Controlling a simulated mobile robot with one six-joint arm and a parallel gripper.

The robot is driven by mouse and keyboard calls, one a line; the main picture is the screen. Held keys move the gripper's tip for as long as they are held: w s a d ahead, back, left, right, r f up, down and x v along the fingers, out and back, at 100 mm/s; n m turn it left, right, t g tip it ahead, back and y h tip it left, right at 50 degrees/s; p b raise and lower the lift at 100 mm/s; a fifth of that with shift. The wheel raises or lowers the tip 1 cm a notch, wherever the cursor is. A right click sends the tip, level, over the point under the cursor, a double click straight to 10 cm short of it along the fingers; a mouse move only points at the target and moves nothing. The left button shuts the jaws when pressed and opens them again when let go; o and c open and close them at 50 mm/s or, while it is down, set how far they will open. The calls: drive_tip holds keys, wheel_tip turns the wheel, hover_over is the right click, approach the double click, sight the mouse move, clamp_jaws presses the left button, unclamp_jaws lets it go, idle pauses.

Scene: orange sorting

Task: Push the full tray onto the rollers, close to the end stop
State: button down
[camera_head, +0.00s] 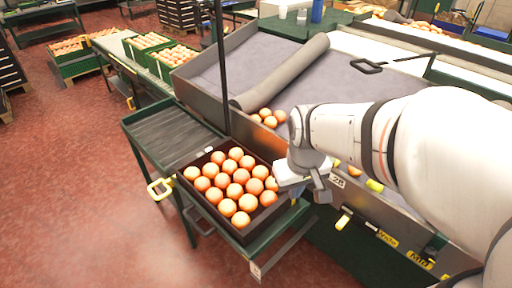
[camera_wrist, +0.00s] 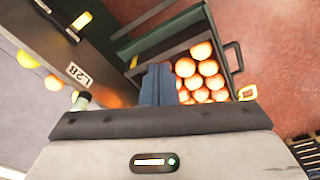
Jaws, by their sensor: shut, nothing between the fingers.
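The dark tray (camera_head: 207,211) is full of oranges and sits flat on the near part of the green stand (camera_head: 262,243), left of my gripper. It also shows in the wrist view (camera_wrist: 172,53), just right of the fingers, which hide part of it. The bare grey rollers (camera_head: 168,137) lie beyond the tray, toward the upper left. An end stop is not clearly visible. My gripper (camera_head: 320,189) is beside the tray's right corner. Its fingers (camera_wrist: 158,82) are shut and empty, pointing down. I cannot tell whether they touch the tray.
The sorting table (camera_head: 376,103) with its raised metal side runs along the right of the stand. A few oranges (camera_head: 267,118) lie on it below a grey roll (camera_head: 285,75). A thin dark post (camera_head: 222,65) rises behind the tray. Red floor (camera_head: 90,190) is clear at left.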

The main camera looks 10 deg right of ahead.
sight(276, 227)
drive_tip(key=w+f+n+b, duration=0.1)
drive_tip(key=w+f+b, duration=0.1)
drive_tip(key=f, duration=0.7)
drive_tip(key=w+f+n+g+b, duration=0.1)
drive_tip(key=w+f, duration=0.3)
drive_tip(key=f, duration=0.5)
drive_tip(key=w+f+n+b, duration=0.3)
drive_tip(key=f, duration=0.7)
drive_tip(key=shift+w+a+g, duration=0.35)
drive_tip(key=shift+a+g, duration=0.05)
